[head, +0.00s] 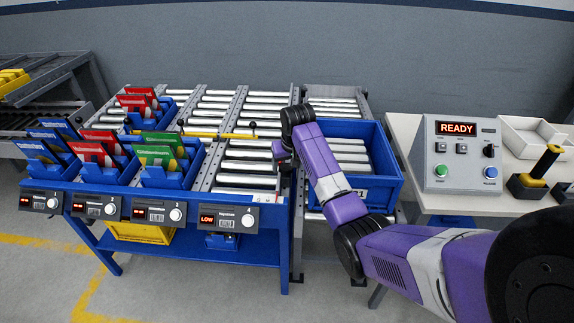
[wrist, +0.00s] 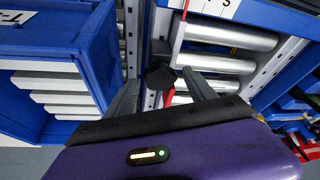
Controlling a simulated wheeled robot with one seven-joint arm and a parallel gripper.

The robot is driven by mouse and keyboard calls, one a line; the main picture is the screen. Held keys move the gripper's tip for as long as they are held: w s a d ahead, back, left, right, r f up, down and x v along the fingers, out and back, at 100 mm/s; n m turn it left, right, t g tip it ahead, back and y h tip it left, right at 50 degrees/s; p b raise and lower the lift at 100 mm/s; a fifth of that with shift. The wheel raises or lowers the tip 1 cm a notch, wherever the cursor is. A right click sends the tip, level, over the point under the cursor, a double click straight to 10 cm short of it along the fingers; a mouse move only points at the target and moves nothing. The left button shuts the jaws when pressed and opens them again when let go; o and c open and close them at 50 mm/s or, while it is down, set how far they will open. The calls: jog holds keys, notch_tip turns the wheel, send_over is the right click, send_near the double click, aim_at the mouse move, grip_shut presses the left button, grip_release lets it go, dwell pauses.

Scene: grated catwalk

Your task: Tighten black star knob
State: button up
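A black knob (wrist: 160,77) with a lobed outline shows in the wrist view, beside the metal rail at the end of the rollers. A red strip (wrist: 168,97) shows just below it. My gripper (wrist: 160,82) is open, with one finger on each side of the knob and a visible gap to each. I cannot tell how far the knob lies beyond the fingertips. In the head view my gripper (head: 284,160) is over the rail between the roller lanes and the blue bin, and the knob is hidden or too small to make out.
The blue bin (head: 385,193) stands close to the right of my gripper. Roller lanes (head: 247,166) and blue card holders (head: 172,176) lie to the left. A yellow bar (head: 215,134) with black end knobs crosses the lanes. A control box (head: 461,155) reads READY.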

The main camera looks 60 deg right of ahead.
jog(key=v, duration=0.7)
jog(key=shift+r, duration=0.4)
dwell(0.5)
